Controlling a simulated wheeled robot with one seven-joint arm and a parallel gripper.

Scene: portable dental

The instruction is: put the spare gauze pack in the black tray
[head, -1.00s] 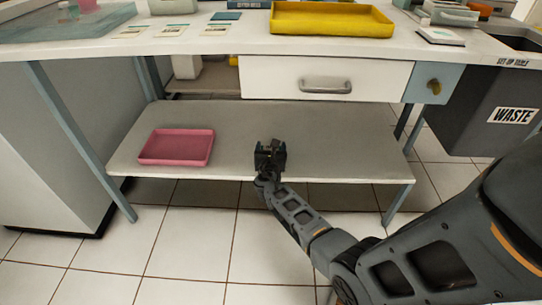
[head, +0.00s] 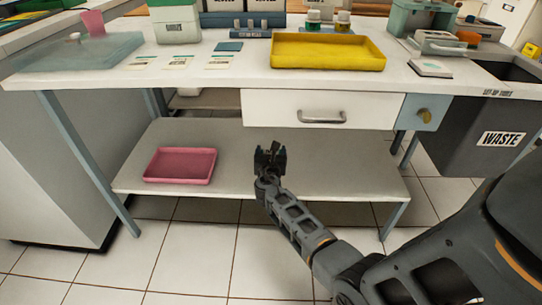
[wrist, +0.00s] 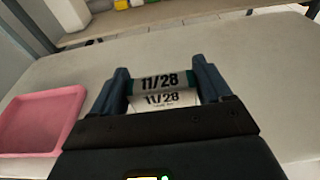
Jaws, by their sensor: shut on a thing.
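My gripper (head: 270,158) is over the lower shelf, near its front edge, to the right of the pink tray. In the wrist view, the fingers (wrist: 165,84) are closed on the two sides of a white pack (wrist: 163,98) with teal ends, printed "11/28". I take this as the gauze pack; its kind is not readable. In the head view, the pack is hidden by the gripper. I cannot make out a black tray in any view.
A pink tray (head: 180,166) lies on the lower shelf (head: 330,165), otherwise bare. Above are a closed white drawer (head: 270,110) and a worktop (head: 430,88) with a yellow tray (head: 330,62), several flat packs (head: 222,62) and a blue-green tray (head: 75,55). A waste bin (head: 460,140) stands right.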

